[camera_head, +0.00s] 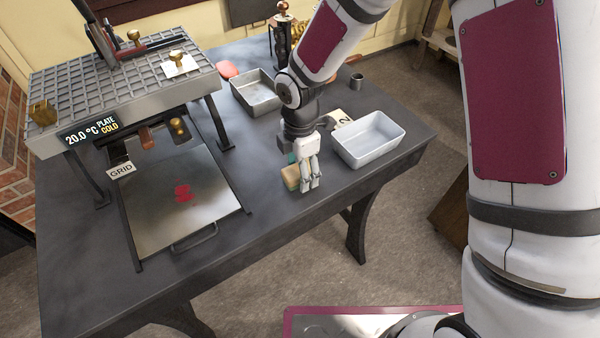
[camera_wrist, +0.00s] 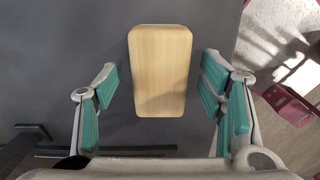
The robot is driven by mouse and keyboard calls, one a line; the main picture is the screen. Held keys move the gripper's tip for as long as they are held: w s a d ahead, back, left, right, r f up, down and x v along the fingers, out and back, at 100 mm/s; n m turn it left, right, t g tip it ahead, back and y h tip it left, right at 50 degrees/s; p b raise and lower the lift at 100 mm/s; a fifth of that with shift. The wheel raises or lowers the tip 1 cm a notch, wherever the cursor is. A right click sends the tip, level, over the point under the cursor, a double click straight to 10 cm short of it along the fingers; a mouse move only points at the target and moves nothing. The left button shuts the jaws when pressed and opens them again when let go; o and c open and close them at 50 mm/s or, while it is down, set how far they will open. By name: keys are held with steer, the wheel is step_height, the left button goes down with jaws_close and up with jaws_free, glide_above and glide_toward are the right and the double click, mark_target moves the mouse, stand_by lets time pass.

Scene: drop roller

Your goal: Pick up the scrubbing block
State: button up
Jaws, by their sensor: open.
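The scrubbing block (camera_wrist: 160,70) is a pale wooden rectangular block lying on the dark table. In the wrist view it sits between the two teal-padded fingers of my gripper (camera_wrist: 160,95), with a gap on both sides. The gripper is open and holds nothing. In the head view my gripper (camera_head: 305,182) is low over the table and the block (camera_head: 291,177) shows at its left side, partly hidden by the fingers.
A white tray (camera_head: 368,155) stands right of my gripper and a grey metal tray (camera_head: 248,101) behind it to the left. A steel plate with a red stain (camera_head: 160,225) lies at left, below a raised grid stand (camera_head: 150,85). The table's front edge is close.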

steer(key=shift+f, duration=0.55)
steer(key=c, duration=1.3)
steer(key=shift+r, duration=0.5)
steer(key=r, duration=0.2)
steer(key=shift+s+d+r, duration=0.1)
steer(key=shift+s+r, duration=0.2)
steer(key=shift+r, duration=0.1)
steer(key=s+d, duration=0.1)
steer(key=s, duration=0.4)
steer(key=s+d+r, duration=0.1)
steer(key=s, duration=0.4)
steer(key=s+d, duration=0.2)
steer(key=s, duration=0.2)
steer(key=shift+s+d+r, duration=0.1)
steer(key=shift+s+r, duration=0.05)
steer(key=shift+s, duration=0.25)
